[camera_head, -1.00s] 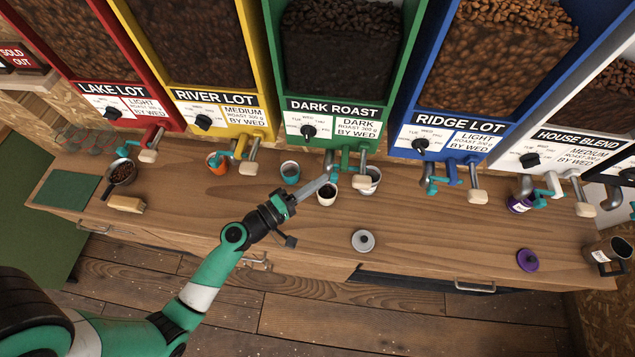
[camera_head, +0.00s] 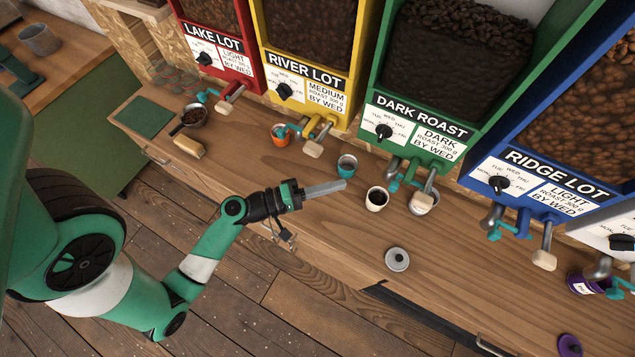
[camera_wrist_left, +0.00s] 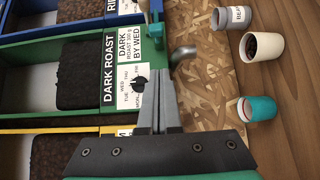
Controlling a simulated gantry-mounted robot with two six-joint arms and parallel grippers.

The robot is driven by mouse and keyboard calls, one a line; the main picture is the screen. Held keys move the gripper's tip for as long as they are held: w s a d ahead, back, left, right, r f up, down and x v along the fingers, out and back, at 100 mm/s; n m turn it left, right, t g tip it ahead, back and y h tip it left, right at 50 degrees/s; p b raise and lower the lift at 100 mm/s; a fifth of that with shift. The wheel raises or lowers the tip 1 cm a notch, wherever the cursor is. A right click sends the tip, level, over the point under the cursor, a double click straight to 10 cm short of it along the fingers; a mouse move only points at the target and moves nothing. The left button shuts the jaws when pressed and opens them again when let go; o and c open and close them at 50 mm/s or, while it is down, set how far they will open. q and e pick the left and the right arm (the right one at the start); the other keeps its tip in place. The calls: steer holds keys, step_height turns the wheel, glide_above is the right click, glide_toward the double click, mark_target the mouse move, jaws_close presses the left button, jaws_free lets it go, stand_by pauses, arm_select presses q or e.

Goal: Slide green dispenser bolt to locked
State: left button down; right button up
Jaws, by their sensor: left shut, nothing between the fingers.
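The green dispenser (camera_head: 374,140) bears a DARK ROAST label. In the left wrist view the dispenser's label (camera_wrist_left: 108,65) appears sideways, with a teal part (camera_wrist_left: 156,28) beyond the fingers. My left gripper (camera_head: 342,186) is shut and empty, above the counter, left of the spout and apart from it. Its fingers also show in the wrist view (camera_wrist_left: 164,88). The bolt's position cannot be told. My right gripper is out of view.
On the counter (camera_head: 330,225), a teal cup (camera_head: 347,165) and a cream cup of beans (camera_head: 377,199) stand near my gripper. A grey lid (camera_head: 397,259) lies nearer the front edge. Yellow (camera_head: 330,125) and blue (camera_head: 480,210) dispensers flank the green one.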

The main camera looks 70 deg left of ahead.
arm_select(q)
steer(key=shift+s+a, duration=0.15)
steer(key=shift+s, duration=1.55)
